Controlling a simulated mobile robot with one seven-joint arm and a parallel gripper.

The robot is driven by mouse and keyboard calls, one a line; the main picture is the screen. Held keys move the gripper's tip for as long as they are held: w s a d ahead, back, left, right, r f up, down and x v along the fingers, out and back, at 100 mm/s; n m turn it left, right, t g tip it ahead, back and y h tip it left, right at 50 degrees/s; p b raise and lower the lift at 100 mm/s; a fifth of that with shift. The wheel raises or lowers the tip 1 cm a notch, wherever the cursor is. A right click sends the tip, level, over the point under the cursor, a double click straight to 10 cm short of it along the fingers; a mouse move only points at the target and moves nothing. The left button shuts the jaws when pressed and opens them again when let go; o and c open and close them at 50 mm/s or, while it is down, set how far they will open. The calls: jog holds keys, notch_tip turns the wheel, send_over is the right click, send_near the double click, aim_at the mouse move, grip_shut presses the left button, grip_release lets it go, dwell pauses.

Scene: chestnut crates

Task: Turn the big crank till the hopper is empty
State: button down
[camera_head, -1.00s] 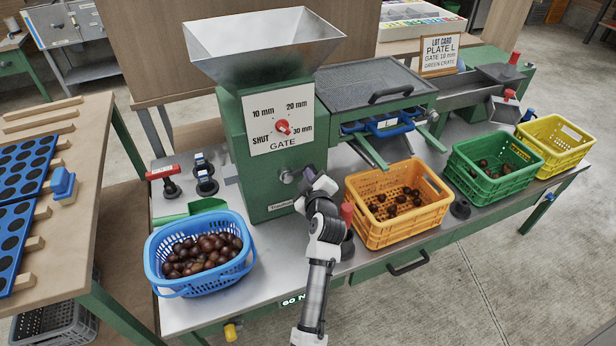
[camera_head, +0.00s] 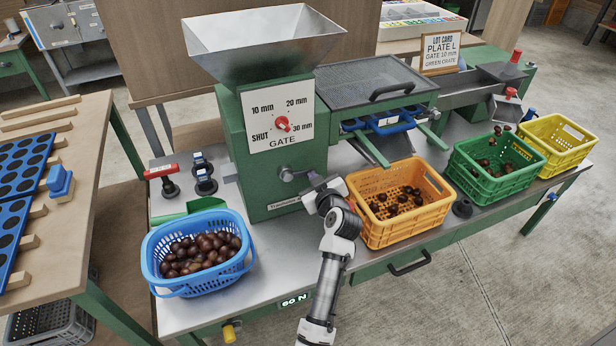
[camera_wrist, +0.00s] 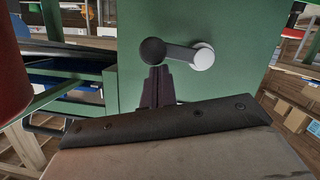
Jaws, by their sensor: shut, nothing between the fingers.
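The hopper (camera_head: 262,45) is a grey metal funnel on the green machine (camera_head: 228,130); its bottom is hidden from me. The crank (camera_head: 287,175) sits low on the machine's front. In the wrist view, its arm (camera_wrist: 178,51) runs from a pale hub on the right to a dark round knob (camera_wrist: 153,51) on the left. My gripper (camera_head: 319,184) is shut and empty; in the wrist view its fingertips (camera_wrist: 157,86) are just below the knob, and I cannot tell whether they touch it. The gate dial (camera_head: 282,124) is red, on a white plate marked SHUT to 30 mm.
A blue basket (camera_head: 158,275) of chestnuts stands left. The orange crate (camera_head: 385,238) and green crate (camera_head: 485,192) hold chestnuts; a few more are in the air above the green one. A yellow crate (camera_head: 560,165) stands far right. A lot card (camera_head: 440,53) stands behind.

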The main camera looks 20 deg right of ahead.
jog(key=shift+d+f+m+y+b, duration=0.25)
jog(key=shift+f+m+y+b, duration=0.15)
jog(key=shift+f+m+b, duration=0.5)
jog(key=shift+f, duration=0.15)
